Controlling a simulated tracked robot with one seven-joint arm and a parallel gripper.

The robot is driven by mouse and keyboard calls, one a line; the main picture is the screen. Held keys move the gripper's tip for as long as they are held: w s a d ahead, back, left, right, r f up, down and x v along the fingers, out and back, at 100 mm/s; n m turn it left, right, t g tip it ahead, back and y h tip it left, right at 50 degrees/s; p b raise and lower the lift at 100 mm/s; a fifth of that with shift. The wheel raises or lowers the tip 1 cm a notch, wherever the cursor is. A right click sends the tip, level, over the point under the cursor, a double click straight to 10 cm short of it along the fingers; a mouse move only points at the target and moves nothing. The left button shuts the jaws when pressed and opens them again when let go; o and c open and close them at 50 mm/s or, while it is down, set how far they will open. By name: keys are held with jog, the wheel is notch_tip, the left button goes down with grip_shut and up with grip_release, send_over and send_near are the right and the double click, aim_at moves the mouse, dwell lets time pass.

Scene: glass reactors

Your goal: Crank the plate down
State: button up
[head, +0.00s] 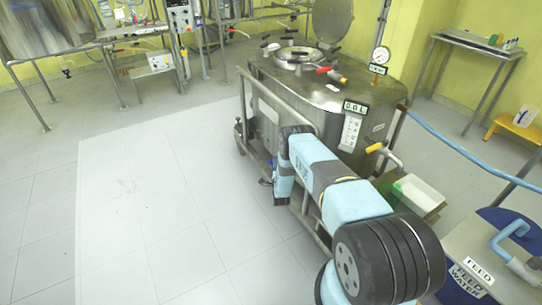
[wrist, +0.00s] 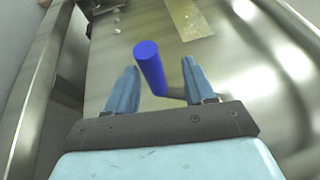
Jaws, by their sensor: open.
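A crank handle (wrist: 149,65) with a blue cylindrical grip shows in the middle of the wrist view. A grey metal arm runs from its lower end toward the right finger. My gripper (wrist: 160,80) is open, its two light-blue fingers on either side of the handle. The handle's round end points toward the upper left, past the fingertips. I cannot tell whether either finger touches it. In the head view my arm reaches to the near side of a steel tank (head: 290,85), and it hides my gripper and the crank. I cannot make out which part is the plate.
The steel tank has a lid (head: 325,18), a gauge (head: 381,55) and a metal frame around it. A blue hose (head: 450,142) runs at the right, above a feed-water container (head: 480,272). The tiled floor (head: 150,190) to the left is clear.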

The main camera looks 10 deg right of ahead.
jog(key=w+r, duration=0.1)
jog(key=w, duration=0.7)
jog(key=shift+d, duration=0.35)
